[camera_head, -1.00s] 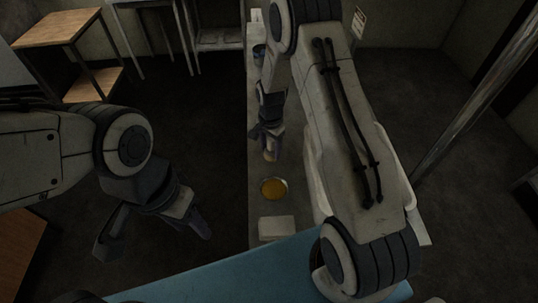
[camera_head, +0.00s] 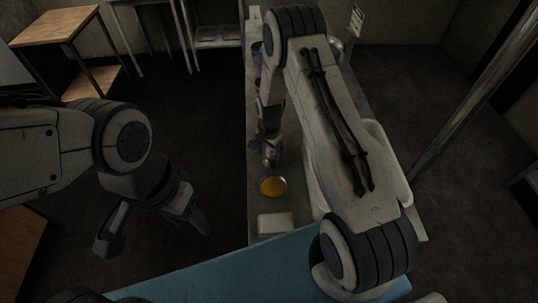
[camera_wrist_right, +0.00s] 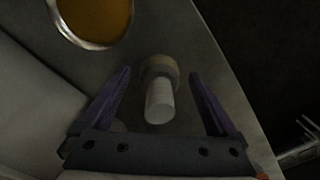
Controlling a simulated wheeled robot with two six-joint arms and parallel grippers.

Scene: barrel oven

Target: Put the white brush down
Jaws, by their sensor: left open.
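The white brush (camera_wrist_right: 158,100), a pale cylinder with a tan collar, is between the spread fingers of my right gripper (camera_wrist_right: 160,74) in the right wrist view. Dark gaps show on both sides, so the fingers look open and apart from it. The brush is over or on the grey counter; contact with the surface is hard to judge. In the head view my right gripper (camera_head: 271,158) is small and dark, just behind the bowl. My left gripper (camera_head: 190,215) is open and empty, over the floor left of the counter.
A metal-rimmed bowl of orange-yellow contents (camera_head: 272,187) stands on the narrow counter (camera_head: 257,205), close to the right gripper. A whitish block (camera_head: 276,223) lies nearer. A blue surface (camera_head: 215,272) is in front. A wooden table (camera_head: 58,28) stands far left.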

